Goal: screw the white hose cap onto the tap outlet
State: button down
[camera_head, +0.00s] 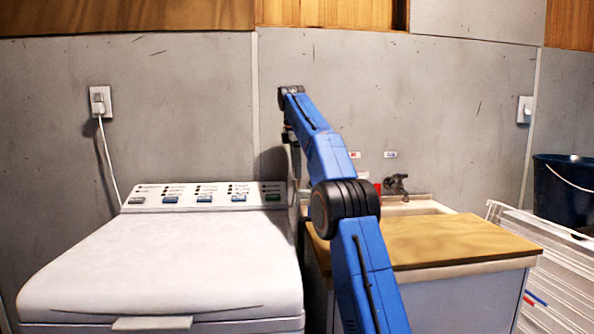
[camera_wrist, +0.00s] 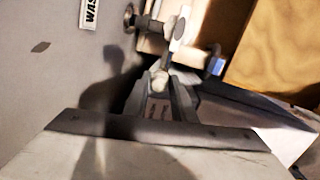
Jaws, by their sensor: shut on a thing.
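In the head view the tap (camera_head: 397,184) sticks out of the wall above the sink, right of my arm. In the wrist view a tap (camera_wrist: 150,23) with a round wall flange shows at the top, beyond my fingertips. My gripper (camera_wrist: 159,88) is shut on a small whitish piece, which looks like the white hose cap (camera_wrist: 158,77). The cap is just below the tap in the picture; I cannot tell whether they touch. My fingers hide part of the cap. In the head view my gripper and the cap are hidden behind my arm.
A white washing machine (camera_head: 160,265) stands at left, with a grey hose (camera_head: 294,175) at its right edge. A wooden board (camera_head: 450,238) tops the counter by the sink (camera_head: 420,207). A dark bucket (camera_head: 562,190) and white rack (camera_head: 560,265) stand at right.

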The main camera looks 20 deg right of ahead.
jog(key=shift+w, duration=0.2)
jog(key=c, duration=1.4)
grip_release()
jog(key=shift+f, duration=0.1)
